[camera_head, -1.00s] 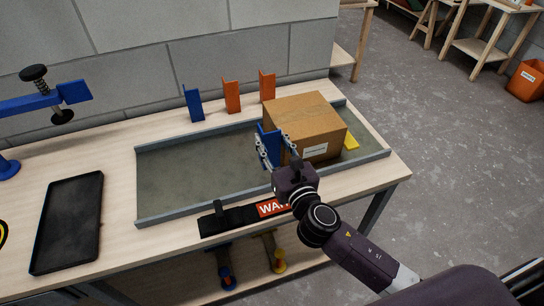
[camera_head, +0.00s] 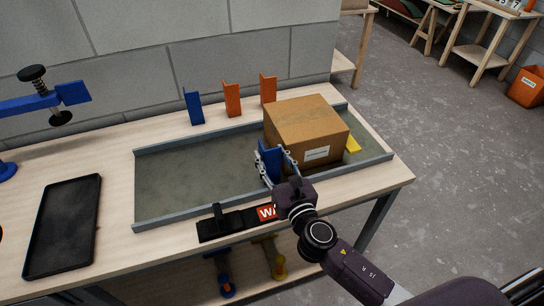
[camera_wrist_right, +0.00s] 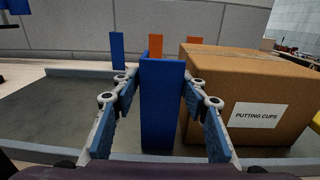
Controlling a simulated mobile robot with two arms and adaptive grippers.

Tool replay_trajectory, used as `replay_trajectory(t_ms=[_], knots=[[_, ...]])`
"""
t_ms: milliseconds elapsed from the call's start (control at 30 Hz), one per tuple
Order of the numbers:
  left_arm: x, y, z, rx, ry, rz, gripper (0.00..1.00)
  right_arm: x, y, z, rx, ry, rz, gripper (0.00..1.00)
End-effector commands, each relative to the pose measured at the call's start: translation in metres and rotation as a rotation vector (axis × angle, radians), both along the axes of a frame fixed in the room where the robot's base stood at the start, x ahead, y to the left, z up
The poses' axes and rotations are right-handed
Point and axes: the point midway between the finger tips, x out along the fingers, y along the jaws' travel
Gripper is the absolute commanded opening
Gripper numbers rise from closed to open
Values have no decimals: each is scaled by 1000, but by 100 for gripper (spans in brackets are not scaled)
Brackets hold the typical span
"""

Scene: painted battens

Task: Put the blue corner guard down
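The blue corner guard (camera_wrist_right: 162,105) stands upright between the fingers of my right gripper (camera_wrist_right: 162,84) in the right wrist view. The guard is just left of the cardboard box (camera_head: 304,128), over the near part of the grey tray (camera_head: 190,174). I cannot tell whether its lower end touches the tray. Another blue guard (camera_head: 194,107) stands at the back by the wall. My left gripper is not in view.
Two orange guards (camera_head: 231,99) (camera_head: 268,90) stand in a row behind the tray. A yellow piece (camera_head: 353,144) lies right of the box. The tray's left part is clear.

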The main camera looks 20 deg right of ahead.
Motion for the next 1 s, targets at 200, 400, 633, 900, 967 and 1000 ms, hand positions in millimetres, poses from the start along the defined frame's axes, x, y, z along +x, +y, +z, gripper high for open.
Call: replay_trajectory(t_ms=[200, 400, 633, 900, 967, 1000], knots=[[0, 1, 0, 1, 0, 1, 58, 0, -2, 0, -1, 1, -3, 42], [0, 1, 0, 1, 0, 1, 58, -9, -2, 1, -2, 2, -2, 42], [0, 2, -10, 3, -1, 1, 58, -55, -4, -1, -1, 3, 0, 42], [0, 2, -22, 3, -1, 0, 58, -102, -7, 0, -1, 2, -1, 42], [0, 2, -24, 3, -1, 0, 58, -109, -8, 1, -1, 2, -1, 42], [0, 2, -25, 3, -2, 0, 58, -112, -8, 2, -1, 1, -1, 42]])
